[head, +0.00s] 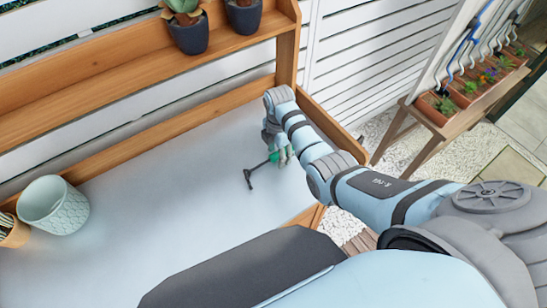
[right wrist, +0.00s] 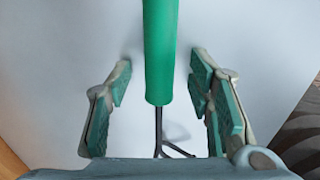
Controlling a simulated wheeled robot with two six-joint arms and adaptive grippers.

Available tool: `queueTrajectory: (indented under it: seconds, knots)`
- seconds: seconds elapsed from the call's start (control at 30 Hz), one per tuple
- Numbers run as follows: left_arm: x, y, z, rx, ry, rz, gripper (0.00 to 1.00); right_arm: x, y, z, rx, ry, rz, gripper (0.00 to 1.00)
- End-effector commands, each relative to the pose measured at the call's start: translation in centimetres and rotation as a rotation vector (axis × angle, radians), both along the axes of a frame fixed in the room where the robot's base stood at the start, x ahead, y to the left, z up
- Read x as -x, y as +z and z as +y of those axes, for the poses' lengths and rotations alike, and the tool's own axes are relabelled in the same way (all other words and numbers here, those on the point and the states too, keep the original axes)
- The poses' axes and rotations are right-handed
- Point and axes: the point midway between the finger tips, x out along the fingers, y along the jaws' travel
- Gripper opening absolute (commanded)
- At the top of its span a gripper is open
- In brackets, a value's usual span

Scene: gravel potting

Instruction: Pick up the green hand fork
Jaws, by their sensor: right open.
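The green hand fork lies on the pale tabletop. In the head view its dark metal end (head: 249,178) points to the lower left and its green handle is mostly hidden by my right gripper (head: 280,155). In the right wrist view the green handle (right wrist: 159,50) runs down from the top edge between the two fingers of my right gripper (right wrist: 160,82), with a gap on each side. The dark shank and tines show below the handle. The right gripper is open and holds nothing. My left gripper is not in view.
A pale green pot (head: 75,215) stands on the left of the table, beside a smaller orange pot (head: 12,232). A wooden shelf (head: 140,62) with dark potted plants runs along the back. A wooden rim (head: 325,122) bounds the table's right side. The middle is clear.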

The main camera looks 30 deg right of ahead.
Motion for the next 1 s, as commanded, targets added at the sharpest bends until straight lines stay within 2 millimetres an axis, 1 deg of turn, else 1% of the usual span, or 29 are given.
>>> queueTrajectory:
  seconds: [0.03, 0.17, 0.27, 0.4, 0.47, 0.8, 0.87, 1.0]
  knots:
    - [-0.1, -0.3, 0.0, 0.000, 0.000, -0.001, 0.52, -0.1, -0.3, 0.0, 0.000, 0.000, -0.002, 0.47]
    - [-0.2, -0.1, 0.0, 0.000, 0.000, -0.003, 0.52, -0.1, 0.0, 0.0, 0.000, 0.001, -0.002, 0.47]
    - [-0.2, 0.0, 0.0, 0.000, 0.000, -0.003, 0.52, -0.1, 0.1, 0.2, 0.000, 0.002, -0.002, 0.33]
    - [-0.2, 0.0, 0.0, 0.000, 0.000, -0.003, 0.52, -0.1, 0.1, 0.2, 0.001, 0.002, -0.002, 0.11]
    - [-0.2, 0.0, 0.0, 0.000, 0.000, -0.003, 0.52, -0.1, 0.1, 0.2, 0.000, 0.002, -0.002, 0.01]
    - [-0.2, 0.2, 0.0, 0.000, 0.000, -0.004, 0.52, -0.2, 0.3, 0.2, 0.001, 0.003, -0.002, 0.00]
    - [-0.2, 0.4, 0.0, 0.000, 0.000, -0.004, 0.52, -0.2, 0.6, 0.2, 0.001, 0.004, -0.002, 0.00]
    - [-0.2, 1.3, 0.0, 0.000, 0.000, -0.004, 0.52, -0.3, 1.9, 0.4, 0.000, 0.007, -0.003, 0.00]
